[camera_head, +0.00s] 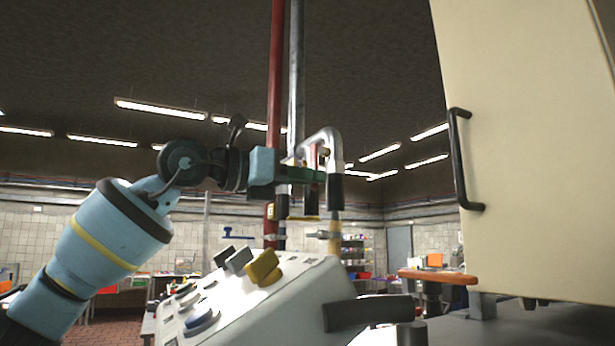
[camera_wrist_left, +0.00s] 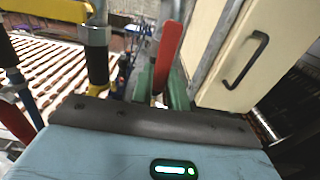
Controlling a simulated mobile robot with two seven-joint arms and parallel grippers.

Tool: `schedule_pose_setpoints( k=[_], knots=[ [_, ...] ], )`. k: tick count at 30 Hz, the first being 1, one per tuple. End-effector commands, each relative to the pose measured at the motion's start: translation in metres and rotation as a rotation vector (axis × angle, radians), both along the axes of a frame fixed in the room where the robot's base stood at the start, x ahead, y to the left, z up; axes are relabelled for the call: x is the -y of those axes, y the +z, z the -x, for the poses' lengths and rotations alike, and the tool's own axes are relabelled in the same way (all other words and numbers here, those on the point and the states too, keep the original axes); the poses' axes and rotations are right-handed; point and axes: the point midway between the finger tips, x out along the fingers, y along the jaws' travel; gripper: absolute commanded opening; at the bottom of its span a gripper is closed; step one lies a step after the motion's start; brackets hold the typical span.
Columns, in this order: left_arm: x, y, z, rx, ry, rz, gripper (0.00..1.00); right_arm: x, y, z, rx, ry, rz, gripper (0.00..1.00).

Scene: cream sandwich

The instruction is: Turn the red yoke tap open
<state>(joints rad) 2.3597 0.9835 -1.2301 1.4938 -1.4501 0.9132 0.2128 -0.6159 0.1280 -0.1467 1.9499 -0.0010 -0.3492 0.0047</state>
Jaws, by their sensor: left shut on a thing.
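The red tap handle (camera_wrist_left: 170,48) shows in the left wrist view as a flat red lever, standing between the green fingers of my left gripper (camera_wrist_left: 160,88). The fingers are closed on its lower end. In the head view my left gripper (camera_head: 316,176) reaches in from the left to the pipes, and a small red piece (camera_head: 312,156) shows just above its fingertips. The fingers hide the tap's body and part of the handle. My right gripper is in neither view.
A tall red pipe (camera_head: 276,85) and a grey pipe (camera_head: 296,70) stand beside the gripper. A white control panel (camera_head: 300,300) with knobs lies below. A cream cabinet (camera_head: 530,130) with a black handle (camera_head: 458,160) closes off the right. An orange-topped stool (camera_head: 438,277) stands lower right.

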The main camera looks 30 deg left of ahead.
Motion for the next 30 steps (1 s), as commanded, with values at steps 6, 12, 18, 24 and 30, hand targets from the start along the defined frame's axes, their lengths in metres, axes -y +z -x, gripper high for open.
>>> schedule_pose_setpoints(
  k=[6, 12, 18, 24, 30],
  knots=[
    [-0.001, 0.000, 0.000, 0.007, 0.002, -0.011, 0.00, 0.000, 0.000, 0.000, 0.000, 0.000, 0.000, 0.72],
    [-0.001, 0.000, 0.000, 0.007, 0.002, -0.011, 0.25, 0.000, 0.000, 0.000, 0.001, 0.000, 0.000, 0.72],
    [-0.001, 0.000, 0.000, 0.006, 0.001, -0.010, 0.38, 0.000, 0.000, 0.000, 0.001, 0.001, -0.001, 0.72],
    [-0.002, 0.000, 0.001, 0.006, 0.001, -0.009, 0.38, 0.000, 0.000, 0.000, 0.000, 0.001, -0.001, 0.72],
    [-0.013, 0.000, 0.018, 0.006, 0.002, -0.008, 0.38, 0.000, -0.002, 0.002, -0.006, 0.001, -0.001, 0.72]
  ],
)
